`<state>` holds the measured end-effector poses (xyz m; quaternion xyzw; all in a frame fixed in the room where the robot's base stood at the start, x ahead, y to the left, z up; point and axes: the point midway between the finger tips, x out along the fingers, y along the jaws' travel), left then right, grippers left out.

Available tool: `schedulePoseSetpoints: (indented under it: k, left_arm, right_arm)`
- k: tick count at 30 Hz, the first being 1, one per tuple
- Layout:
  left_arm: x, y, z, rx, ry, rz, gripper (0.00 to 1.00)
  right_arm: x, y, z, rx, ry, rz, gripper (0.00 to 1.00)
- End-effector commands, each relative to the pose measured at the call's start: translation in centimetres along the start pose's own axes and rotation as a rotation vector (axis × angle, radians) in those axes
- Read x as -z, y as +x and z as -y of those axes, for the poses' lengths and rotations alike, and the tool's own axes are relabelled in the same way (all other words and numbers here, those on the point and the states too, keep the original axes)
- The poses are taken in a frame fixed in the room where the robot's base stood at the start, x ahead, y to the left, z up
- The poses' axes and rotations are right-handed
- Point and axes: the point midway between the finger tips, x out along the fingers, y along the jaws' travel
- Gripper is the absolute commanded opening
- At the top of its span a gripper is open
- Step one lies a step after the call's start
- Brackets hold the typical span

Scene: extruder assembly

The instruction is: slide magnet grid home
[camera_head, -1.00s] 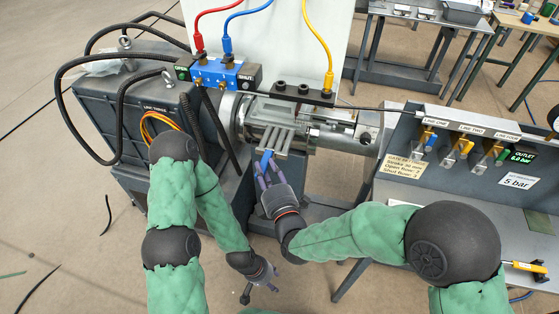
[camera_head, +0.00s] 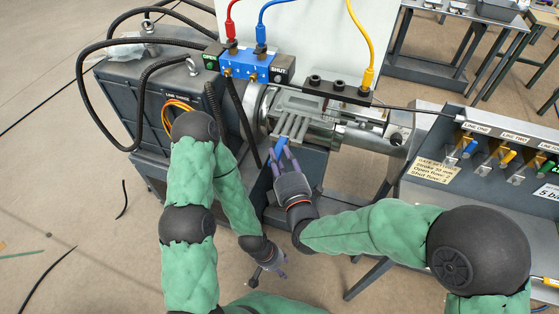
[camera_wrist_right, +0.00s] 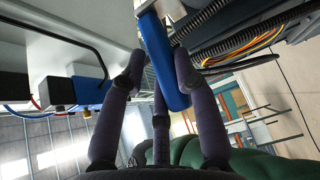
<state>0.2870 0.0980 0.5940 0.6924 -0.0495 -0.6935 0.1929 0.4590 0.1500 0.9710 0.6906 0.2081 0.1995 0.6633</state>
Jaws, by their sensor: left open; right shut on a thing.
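The magnet grid (camera_head: 293,126) is a grey part with several parallel bars and a blue handle (camera_head: 281,147). It lies at the opening of the grey metal housing (camera_head: 262,110), its bars sticking out toward me. How deep it sits is unclear. My right gripper (camera_head: 282,160) is shut on the blue handle. In the right wrist view the purple fingers (camera_wrist_right: 158,70) close around the blue handle (camera_wrist_right: 158,50), which runs between them. My left gripper (camera_head: 275,268) is open and empty, low down in front of the machine and apart from the grid.
A blue valve block (camera_head: 248,65) with red and blue hoses stands behind the housing. A black bolted bar (camera_head: 338,88) with a yellow hose sits above it. Black cables loop at the left. A grey valve panel (camera_head: 480,165) stands at the right. Floor is open at lower left.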

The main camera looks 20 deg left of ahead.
Motion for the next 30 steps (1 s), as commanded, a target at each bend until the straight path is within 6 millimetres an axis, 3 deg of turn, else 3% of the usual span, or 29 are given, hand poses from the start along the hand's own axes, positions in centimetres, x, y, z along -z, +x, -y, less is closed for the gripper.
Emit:
schedulePoseSetpoints:
  k: [18, 30]
  left_arm:
    - [0.1, 1.6, 0.6, 0.000, 0.000, -0.001, 0.47]
    - [0.1, 1.9, 0.7, 0.000, 0.000, -0.001, 0.47]
  right_arm:
    - [-2.5, 3.5, -0.2, -0.005, -0.001, 0.001, 0.00]
    - [-3.3, 4.5, -0.3, -0.005, -0.001, 0.001, 0.00]
